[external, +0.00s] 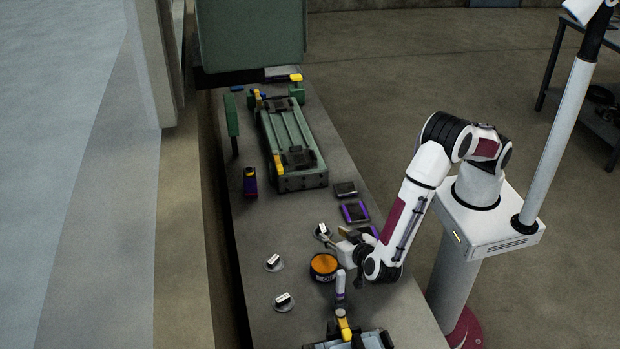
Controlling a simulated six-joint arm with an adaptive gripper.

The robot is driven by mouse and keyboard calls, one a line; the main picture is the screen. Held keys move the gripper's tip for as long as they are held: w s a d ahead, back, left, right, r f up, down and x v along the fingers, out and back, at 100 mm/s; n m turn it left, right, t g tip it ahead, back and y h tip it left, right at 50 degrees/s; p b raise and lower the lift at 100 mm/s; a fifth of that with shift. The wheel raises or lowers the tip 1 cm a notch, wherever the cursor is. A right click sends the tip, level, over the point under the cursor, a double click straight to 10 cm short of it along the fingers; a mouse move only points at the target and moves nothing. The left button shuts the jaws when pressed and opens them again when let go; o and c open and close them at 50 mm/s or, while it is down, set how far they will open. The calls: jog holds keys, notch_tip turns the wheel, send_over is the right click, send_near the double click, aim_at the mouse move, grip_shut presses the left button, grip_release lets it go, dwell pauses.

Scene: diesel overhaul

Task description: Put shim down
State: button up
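My gripper (334,243) is low over the bench, at its right-hand middle, with its fingers pointing left. Its fingertips are beside or over a small round grey piece with a white label block (322,230). I cannot tell whether they touch it. Two similar labelled pieces lie to the left, one in the middle (273,262) and one nearer the front (283,301). I cannot tell which piece, if any, is the shim, and no shim shows clearly between the fingers. The finger gap is too small to read.
An orange-topped round tin (324,266) stands just below my gripper. Dark trays with purple edges (354,212) lie behind it. A green fixture (290,140) fills the far bench (240,225). A blue-grey vise-like device (350,341) stands at the front. The bench's left middle is mostly clear.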

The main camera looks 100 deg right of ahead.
aim_at(323, 229)
jog(key=shift+x, duration=1.15)
jog(key=shift+x, duration=2.55)
grip_shut()
